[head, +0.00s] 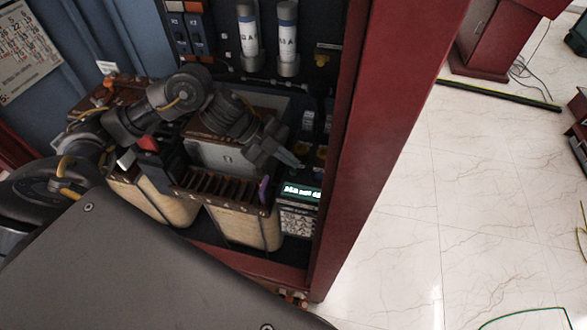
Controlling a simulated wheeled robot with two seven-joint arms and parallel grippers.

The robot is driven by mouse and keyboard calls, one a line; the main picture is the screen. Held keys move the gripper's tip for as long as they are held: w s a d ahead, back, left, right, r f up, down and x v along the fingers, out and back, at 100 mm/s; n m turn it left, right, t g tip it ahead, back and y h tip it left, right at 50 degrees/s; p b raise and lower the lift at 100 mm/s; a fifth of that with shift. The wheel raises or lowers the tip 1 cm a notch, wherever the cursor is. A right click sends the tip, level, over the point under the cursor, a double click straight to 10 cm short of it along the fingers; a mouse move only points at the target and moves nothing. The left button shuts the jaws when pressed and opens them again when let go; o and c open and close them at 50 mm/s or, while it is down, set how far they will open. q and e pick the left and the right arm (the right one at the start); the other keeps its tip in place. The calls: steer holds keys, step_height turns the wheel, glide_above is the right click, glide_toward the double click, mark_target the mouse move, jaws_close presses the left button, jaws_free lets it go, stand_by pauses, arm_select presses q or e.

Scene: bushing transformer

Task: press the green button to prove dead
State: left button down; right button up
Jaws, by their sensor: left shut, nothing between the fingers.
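A small device with a lit pale-green display (302,191) stands low in the open red cabinet, near its right inner wall. A face with several small light marks (298,221) lies below the display. I cannot make out a green button; it may be hidden or too small to tell. My left gripper (288,159) reaches in from the left, shut and empty. Its fingertips are just above the display in the picture; I cannot tell whether they touch anything. My right gripper is not in view.
The red cabinet frame (385,120) edges the bay on the right. Two cream blocks (243,228) with brown ribbed tops sit left of the device. Tiled floor (450,210) lies open to the right.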

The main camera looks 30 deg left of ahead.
arm_select(q)
steer(key=shift+f, duration=0.1)
steer(key=shift+f, duration=0.35)
steer(key=shift+f+b, duration=0.4)
steer(key=shift+f, duration=0.05)
stand_by(0.8)
steer(key=shift+r, duration=0.1)
steer(key=shift+r+p, duration=0.8)
steer(key=shift+p, duration=0.2)
step_height(320, 180, up, 5)
steer(key=p, duration=0.5)
